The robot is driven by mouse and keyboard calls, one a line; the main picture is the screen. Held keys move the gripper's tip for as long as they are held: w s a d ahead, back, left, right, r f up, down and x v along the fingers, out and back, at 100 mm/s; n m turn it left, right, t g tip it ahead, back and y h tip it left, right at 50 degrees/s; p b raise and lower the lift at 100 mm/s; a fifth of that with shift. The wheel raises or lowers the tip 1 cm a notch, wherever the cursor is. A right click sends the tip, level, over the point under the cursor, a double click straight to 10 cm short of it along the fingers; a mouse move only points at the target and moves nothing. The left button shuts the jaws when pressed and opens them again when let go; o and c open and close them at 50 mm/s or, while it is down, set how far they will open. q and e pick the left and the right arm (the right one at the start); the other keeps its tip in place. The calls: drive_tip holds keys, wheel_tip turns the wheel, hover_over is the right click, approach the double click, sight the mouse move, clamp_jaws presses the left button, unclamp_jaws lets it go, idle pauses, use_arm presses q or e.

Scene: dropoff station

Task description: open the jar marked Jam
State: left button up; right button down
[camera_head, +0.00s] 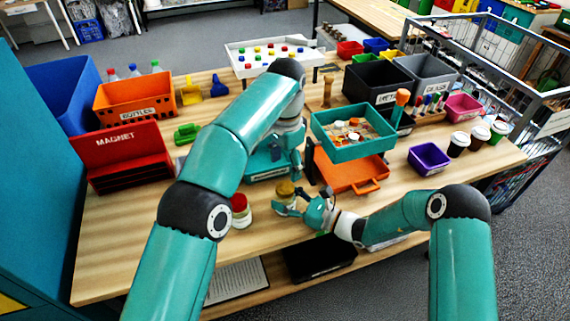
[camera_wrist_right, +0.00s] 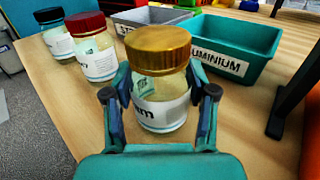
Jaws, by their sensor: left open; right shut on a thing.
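A glass jar with a gold lid (camera_head: 286,188) stands at the table's front middle; its label ends in "m" in the right wrist view (camera_wrist_right: 160,115), the rest hidden by a finger. The lid is on. My right gripper (camera_head: 289,207) is shut around the jar's body below the lid; its fingers also show in the right wrist view (camera_wrist_right: 160,85). My left gripper (camera_head: 294,168) is above and behind the jar, apart from the lid, partly hidden by its own arm. A red-lidded jar (camera_head: 240,211) stands to the left, and a dark-lidded jar (camera_wrist_right: 57,32) shows beyond it.
A teal aluminium bin (camera_wrist_right: 237,48) and a grey bin (camera_wrist_right: 150,15) stand close behind the jar. An orange box (camera_head: 352,176) and a raised teal tray (camera_head: 352,144) are to its right. The table's front left is clear.

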sight(285, 188)
use_arm(q)
drive_tip(key=m, duration=1.3)
drive_tip(key=shift+m, duration=0.3)
drive_tip(key=m, duration=0.6)
drive_tip(key=shift+a+m, duration=0.1)
drive_tip(key=shift+m, duration=0.2)
drive_tip(key=m, duration=0.5)
drive_tip(key=shift+s+f+m, duration=0.1)
drive_tip(key=shift+m, duration=0.3)
drive_tip(key=shift+f, duration=3.95)
